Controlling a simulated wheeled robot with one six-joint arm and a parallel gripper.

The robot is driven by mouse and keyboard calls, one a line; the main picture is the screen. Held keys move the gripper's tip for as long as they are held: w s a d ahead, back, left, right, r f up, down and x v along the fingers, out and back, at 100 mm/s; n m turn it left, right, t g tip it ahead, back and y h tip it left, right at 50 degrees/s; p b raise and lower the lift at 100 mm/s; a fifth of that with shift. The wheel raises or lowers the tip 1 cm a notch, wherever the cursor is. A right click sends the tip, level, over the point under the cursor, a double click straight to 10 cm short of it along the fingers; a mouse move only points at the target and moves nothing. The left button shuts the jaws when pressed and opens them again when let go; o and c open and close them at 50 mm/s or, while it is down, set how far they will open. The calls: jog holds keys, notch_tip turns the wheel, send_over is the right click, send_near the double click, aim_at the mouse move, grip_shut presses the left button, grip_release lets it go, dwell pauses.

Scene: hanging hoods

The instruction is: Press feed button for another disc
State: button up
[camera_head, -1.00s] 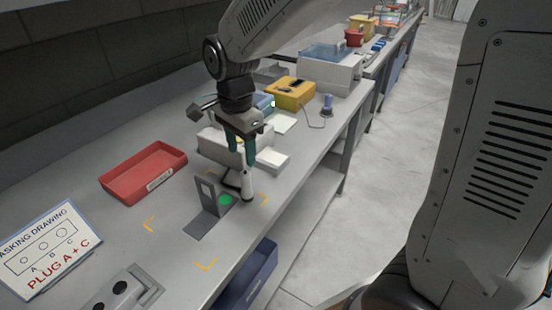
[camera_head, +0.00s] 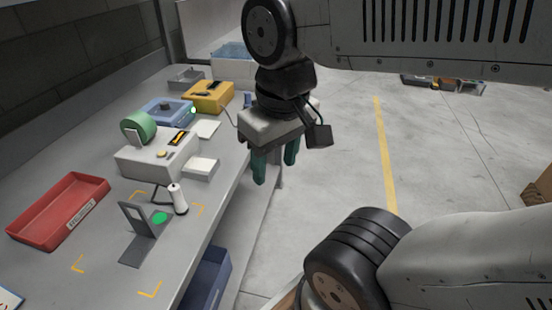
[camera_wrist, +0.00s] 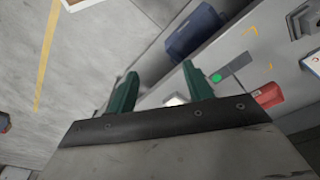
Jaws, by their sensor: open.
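The white dispenser box (camera_head: 155,155) stands on the bench with a green roll (camera_head: 138,126) on top. Its front has a small lit display (camera_head: 179,138) and a round yellowish button (camera_head: 161,154). A green disc (camera_head: 160,217) lies by the grey upright bracket (camera_head: 138,220) in front of the box; the disc also shows in the wrist view (camera_wrist: 215,78). My gripper (camera_head: 275,172) is open and empty, fingers down, to the right of the box in the head view, apart from it. The fingers also show in the wrist view (camera_wrist: 160,68). The button cannot be made out there.
A white spool-like post (camera_head: 178,199) stands beside the disc. A red tray (camera_head: 60,212) lies left. A yellow box (camera_head: 208,97) and a blue box (camera_head: 166,111) stand behind the dispenser. A blue bin (camera_head: 208,278) sits below the bench edge. The floor to the right is largely clear.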

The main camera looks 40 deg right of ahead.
jog(key=shift+s, duration=0.1)
jog(key=shift+c, duration=0.3)
grip_shut()
dwell(1.4)
